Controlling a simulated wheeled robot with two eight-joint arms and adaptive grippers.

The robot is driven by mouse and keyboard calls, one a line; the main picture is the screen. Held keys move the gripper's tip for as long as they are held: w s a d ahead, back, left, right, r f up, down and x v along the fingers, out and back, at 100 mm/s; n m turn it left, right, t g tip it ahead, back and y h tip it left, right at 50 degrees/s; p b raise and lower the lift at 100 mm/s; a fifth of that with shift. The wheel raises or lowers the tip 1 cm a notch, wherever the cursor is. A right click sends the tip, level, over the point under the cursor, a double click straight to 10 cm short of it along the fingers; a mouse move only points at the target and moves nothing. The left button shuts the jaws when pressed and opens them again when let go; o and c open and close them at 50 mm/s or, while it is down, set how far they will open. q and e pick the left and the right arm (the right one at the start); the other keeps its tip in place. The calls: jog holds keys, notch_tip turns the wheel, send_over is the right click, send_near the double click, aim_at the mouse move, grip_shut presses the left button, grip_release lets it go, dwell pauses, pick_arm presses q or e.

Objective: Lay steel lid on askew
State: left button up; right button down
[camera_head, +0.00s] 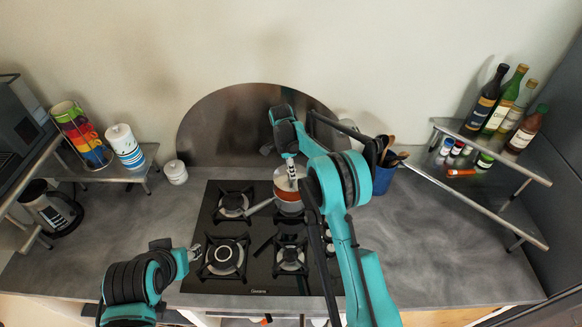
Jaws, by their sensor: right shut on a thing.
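A reddish-orange saucepan (289,207) stands on the back right burner of the black gas hob (232,284), its handle pointing left and toward the front. The steel lid (281,179) is at the top of the pan, under my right gripper (291,174). My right gripper comes down from above and is shut on the lid. The arm hides part of the pan and lid, so I cannot tell whether the lid touches the rim. My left gripper (192,252) is low at the hob's left edge, away from the pan; its fingers are too small to read.
A blue utensil holder (383,180) stands right of my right arm. Bottles (487,100) and spice jars are on the right corner shelf. A small white jar (175,172) is left of the hob. Cups and a canister occupy the left shelf. The counter's right front is clear.

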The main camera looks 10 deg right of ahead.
jog(key=shift+f, duration=0.4)
jog(key=shift+f+b, duration=0.4)
jog(key=shift+b, duration=0.2)
jog(key=c, duration=1)
grip_release()
